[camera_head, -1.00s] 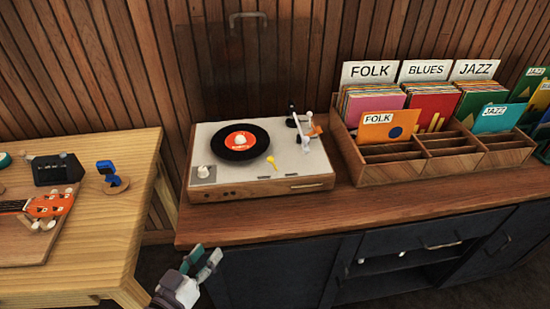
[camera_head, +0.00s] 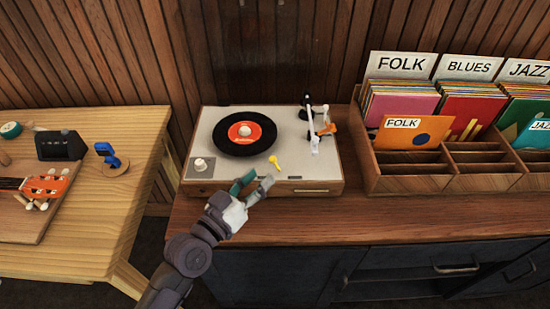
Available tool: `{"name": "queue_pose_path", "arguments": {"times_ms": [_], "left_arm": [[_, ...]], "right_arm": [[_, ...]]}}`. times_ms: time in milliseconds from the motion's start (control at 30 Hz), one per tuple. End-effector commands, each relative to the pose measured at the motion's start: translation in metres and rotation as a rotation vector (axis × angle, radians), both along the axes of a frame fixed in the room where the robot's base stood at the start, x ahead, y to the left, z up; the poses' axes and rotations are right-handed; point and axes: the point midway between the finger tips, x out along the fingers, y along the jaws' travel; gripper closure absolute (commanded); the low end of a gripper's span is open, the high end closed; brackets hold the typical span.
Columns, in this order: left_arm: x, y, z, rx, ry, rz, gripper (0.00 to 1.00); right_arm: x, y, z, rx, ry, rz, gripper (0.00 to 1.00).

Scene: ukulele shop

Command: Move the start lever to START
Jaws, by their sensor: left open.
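The turntable (camera_head: 222,181) sits on the wooden counter, a black record with a red label (camera_head: 246,132) on it. A small yellow lever (camera_head: 274,162) stands on its top plate, near the front and right of the record. A white knob (camera_head: 200,165) is at the front left of the plate. The tonearm (camera_head: 313,131) is on the right side. My left gripper (camera_head: 259,183) is open at the turntable's front edge, just below and left of the yellow lever, apart from it. Any START marking is too small to read. My right gripper is not in view.
A wooden record crate (camera_head: 409,177) with FOLK, BLUES and JAZZ dividers stands to the right. A pale wood table (camera_head: 95,229) on the left holds a ukulele (camera_head: 45,187), a dark box (camera_head: 60,145) and a blue clip-on device (camera_head: 108,155). The counter front (camera_head: 330,222) is clear.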

Motion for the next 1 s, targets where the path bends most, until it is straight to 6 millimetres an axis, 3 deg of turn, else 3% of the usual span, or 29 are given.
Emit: {"name": "queue_pose_path", "arguments": {"times_ms": [100,300,767,1000], "left_arm": [[0.021,-0.016,0.002,-0.002,0.0,-0.001,0.56],[0.045,-0.033,0.001,0.0,0.001,0.0,0.56],[0.054,-0.04,-0.001,0.0,0.002,-0.001,0.56],[0.054,-0.04,-0.001,0.001,0.002,-0.001,0.96]], "right_arm": [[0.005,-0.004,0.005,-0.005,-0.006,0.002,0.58],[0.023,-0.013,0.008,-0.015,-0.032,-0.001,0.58],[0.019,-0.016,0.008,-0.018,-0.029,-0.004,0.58],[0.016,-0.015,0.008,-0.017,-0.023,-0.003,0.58]]}}
